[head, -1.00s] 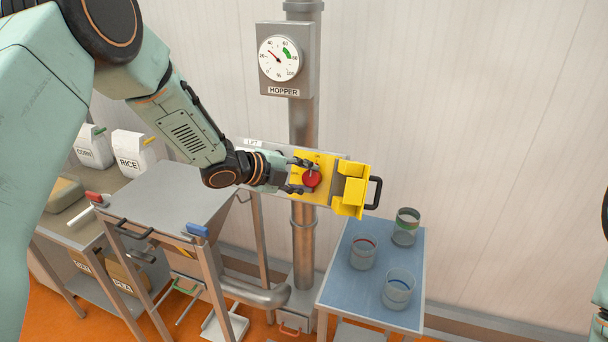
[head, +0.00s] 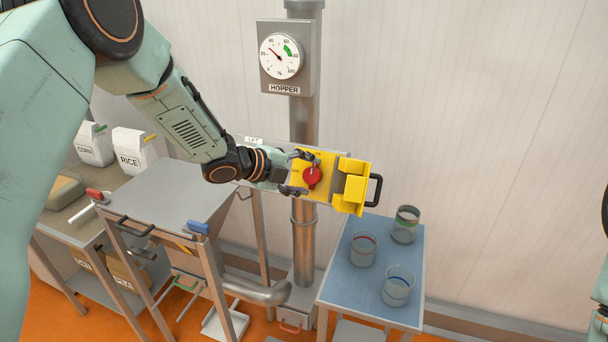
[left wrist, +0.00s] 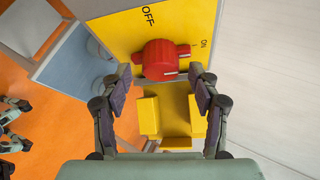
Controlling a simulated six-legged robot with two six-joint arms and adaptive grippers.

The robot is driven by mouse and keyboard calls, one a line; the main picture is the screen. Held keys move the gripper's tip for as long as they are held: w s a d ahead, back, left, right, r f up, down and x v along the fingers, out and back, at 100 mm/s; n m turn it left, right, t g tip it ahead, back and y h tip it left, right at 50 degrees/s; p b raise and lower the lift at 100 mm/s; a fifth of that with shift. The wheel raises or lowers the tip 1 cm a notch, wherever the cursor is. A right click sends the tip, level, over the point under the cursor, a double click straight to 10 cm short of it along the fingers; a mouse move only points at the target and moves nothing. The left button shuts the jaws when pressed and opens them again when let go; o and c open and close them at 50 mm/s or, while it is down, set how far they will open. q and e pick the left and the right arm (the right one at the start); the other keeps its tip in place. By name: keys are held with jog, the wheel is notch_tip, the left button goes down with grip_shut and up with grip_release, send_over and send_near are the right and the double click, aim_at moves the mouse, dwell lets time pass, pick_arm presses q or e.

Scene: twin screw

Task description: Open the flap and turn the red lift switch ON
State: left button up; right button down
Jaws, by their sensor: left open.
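The red lift switch (head: 312,175) sits on a yellow panel (head: 325,197) on the pipe; it also shows in the left wrist view (left wrist: 160,60). There, OFF is printed at upper left and ON at right, and the knob's white-marked end points right, toward the ON side. The yellow flap (head: 352,187) is swung aside to the right of the switch, leaving it uncovered. My left gripper (head: 298,173) is open and empty, just left of the switch in the head view; its fingertips (left wrist: 158,82) are apart in the wrist view.
A black handle (head: 373,192) stands at the panel's right end. A hopper gauge (head: 280,56) hangs above on the pipe. A blue table (head: 340,290) with several clear cups is below right. A metal cart (head: 165,195) stands below my left arm.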

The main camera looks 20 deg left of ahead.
pick_arm(q)
jog(key=shift+s+a+r, duration=0.15)
jog(key=shift+a+r, duration=0.1)
jog(key=v, duration=1.1)
jog(key=shift+s, duration=0.25)
jog(key=shift+w, duration=0.15)
jog(key=shift+d, duration=0.1)
